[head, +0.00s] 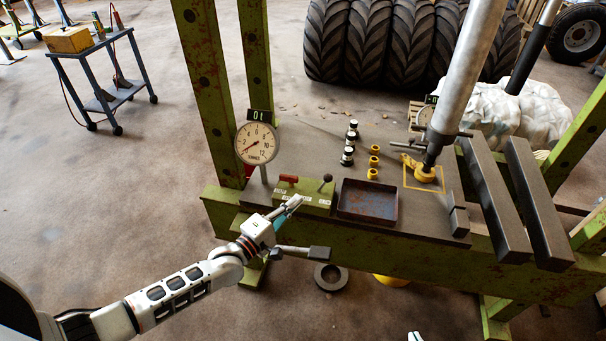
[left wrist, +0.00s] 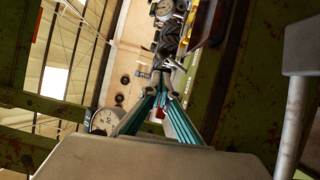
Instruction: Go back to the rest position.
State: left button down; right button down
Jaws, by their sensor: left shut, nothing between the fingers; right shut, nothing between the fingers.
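My left gripper (head: 293,205) is at the front edge of the green press bench, close to the green control box (head: 302,193) with its red and black levers. It is shut and empty. In the left wrist view the teal fingers (left wrist: 160,78) meet at their tips with nothing between them. I cannot tell whether the fingertips touch the control box. Only a small white and teal tip of my right gripper (head: 414,336) shows at the bottom edge, in front of the bench. It is shut, with nothing seen in it.
The press frame (head: 204,95) and dial gauge (head: 257,143) stand left of the control box. A rusty tray (head: 367,201), a yellow part (head: 425,174) under the ram (head: 465,75) and two steel bars (head: 497,205) occupy the bench. Floor is open at left, beyond a cart (head: 106,95).

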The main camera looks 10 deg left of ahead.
pick_arm(q)
jog(key=s+d+f+m+g+y, duration=0.1)
jog(key=s+f+m, duration=0.25)
jog(key=s, duration=0.35)
jog(key=s+d+f+m+g+y, duration=0.1)
jog(key=s+d+f+m, duration=0.15)
jog(key=s+m, duration=0.3)
jog(key=s+a+f+m+g+y, duration=0.3)
jog(key=s+a+f+m, duration=0.3)
jog(key=s, duration=0.8)
jog(key=a+m+y, duration=0.1)
jog(key=a+m, duration=0.1)
jog(key=a, duration=0.2)
jog(key=shift+s+f+g, duration=0.2)
jog(key=shift+s+g, duration=0.05)
jog(key=shift+g, duration=0.05)
jog(key=shift+a, duration=0.1)
